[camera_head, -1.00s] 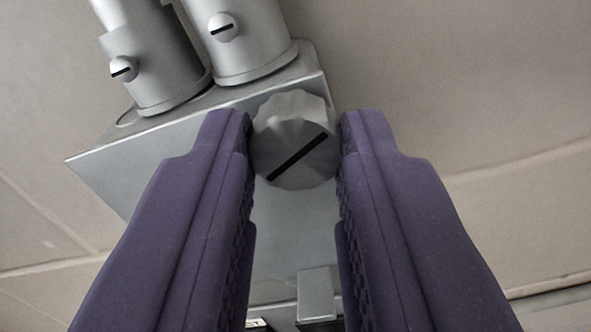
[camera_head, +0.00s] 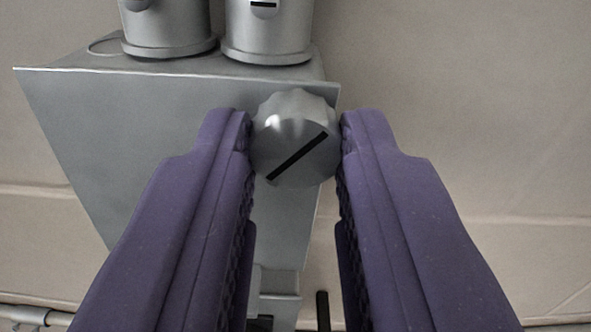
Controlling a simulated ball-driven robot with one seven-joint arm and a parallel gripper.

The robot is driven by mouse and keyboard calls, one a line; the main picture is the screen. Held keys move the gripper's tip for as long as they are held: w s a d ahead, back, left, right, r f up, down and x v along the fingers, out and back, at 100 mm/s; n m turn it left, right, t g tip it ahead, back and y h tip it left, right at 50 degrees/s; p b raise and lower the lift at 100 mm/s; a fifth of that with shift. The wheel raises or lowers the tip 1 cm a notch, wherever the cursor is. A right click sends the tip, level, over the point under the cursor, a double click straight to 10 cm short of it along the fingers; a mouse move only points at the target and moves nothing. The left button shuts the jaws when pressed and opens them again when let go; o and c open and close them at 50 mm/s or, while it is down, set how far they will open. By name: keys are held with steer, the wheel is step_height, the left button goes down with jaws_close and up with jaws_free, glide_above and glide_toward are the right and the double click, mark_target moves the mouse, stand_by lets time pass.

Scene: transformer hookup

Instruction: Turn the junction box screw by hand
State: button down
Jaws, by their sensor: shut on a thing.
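The junction box (camera_head: 130,125) is a grey metal box filling the left and middle of the view. Its screw (camera_head: 296,140) is a grey, scalloped knob with a black diagonal slot mark, near the box's upper right corner. My gripper (camera_head: 296,138) has two purple ribbed fingers, one on each side of the screw. The fingertips are shut on the knob's sides. The slot mark runs from lower left to upper right. The fingers hide parts of the box's front face.
Two grey cylindrical fittings (camera_head: 266,38) with small slotted screws stand on top of the box. A beige panelled wall (camera_head: 470,120) lies behind, with open space to the right. A grey conduit (camera_head: 30,315) shows at lower left, and a small grey block (camera_head: 278,283) below the box.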

steer(key=shift+f, duration=0.15)
steer(key=c, duration=0.9)
jaws_free()
steer(key=shift+w, duration=0.1)
steer(key=s+p, duration=0.1)
steer(key=s, duration=0.7)
steer(key=shift+d, duration=0.1)
